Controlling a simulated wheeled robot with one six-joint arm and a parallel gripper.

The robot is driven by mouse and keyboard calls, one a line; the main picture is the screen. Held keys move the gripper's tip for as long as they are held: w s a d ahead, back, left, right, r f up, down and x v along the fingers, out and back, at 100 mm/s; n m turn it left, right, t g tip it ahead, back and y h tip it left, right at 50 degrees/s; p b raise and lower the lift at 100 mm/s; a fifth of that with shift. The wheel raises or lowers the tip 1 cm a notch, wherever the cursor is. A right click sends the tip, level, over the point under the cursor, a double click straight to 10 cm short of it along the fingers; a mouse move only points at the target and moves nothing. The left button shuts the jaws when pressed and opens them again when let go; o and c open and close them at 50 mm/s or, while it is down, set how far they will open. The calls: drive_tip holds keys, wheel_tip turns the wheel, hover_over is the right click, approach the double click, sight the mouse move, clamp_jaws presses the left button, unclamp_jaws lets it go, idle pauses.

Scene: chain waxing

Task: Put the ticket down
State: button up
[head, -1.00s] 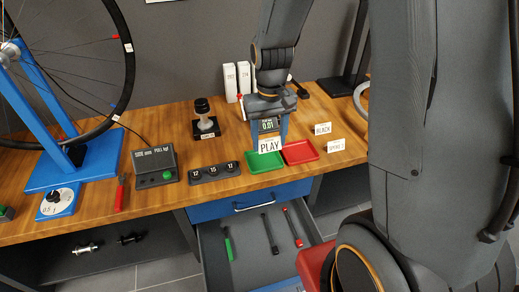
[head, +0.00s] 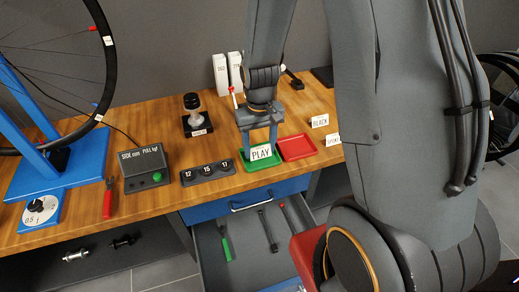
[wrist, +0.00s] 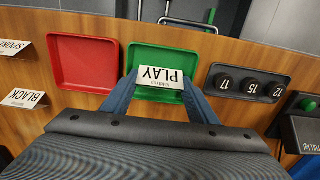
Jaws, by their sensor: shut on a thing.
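The ticket (head: 262,152) is a small white card reading "PLAY". My gripper (head: 260,148) is shut on it, with the card between the blue fingertips. In the wrist view the card (wrist: 161,78) shows upside down between the fingers, in front of the green tray (wrist: 176,56). In the head view the card is over the green tray (head: 247,166). I cannot tell whether the card touches the tray floor.
A red tray (head: 297,148) sits beside the green one. Cards reading "BLACK" (head: 320,121) and "SPOKE" (head: 333,138) stand to its right. A block with sockets marked 12, 15, 17 (head: 208,172) lies to the left. An open drawer (head: 250,250) is below.

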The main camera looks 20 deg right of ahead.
sight(259, 147)
drive_tip(key=shift+f, duration=0.55)
drive_tip(key=shift+f, duration=0.1)
drive_tip(key=o, duration=0.7)
wheel_tip(259, 147, up, 12)
drive_tip(key=p, duration=0.2)
drive_tip(key=shift+n, duration=0.3)
drive_tip(key=s+a+r, duration=0.1)
drive_tip(key=s+r, duration=0.2)
drive_tip(key=s, duration=0.2)
drive_tip(key=s+a+r, duration=0.1)
drive_tip(key=s+r, duration=0.2)
drive_tip(key=s, duration=0.3)
drive_tip(key=s+a+r, duration=0.1)
drive_tip(key=s+r, duration=0.2)
drive_tip(key=s, duration=0.2)
drive_tip(key=shift+s+a+r, duration=0.15)
drive_tip(key=shift+a+r, duration=0.05)
drive_tip(key=shift+r, duration=0.2)
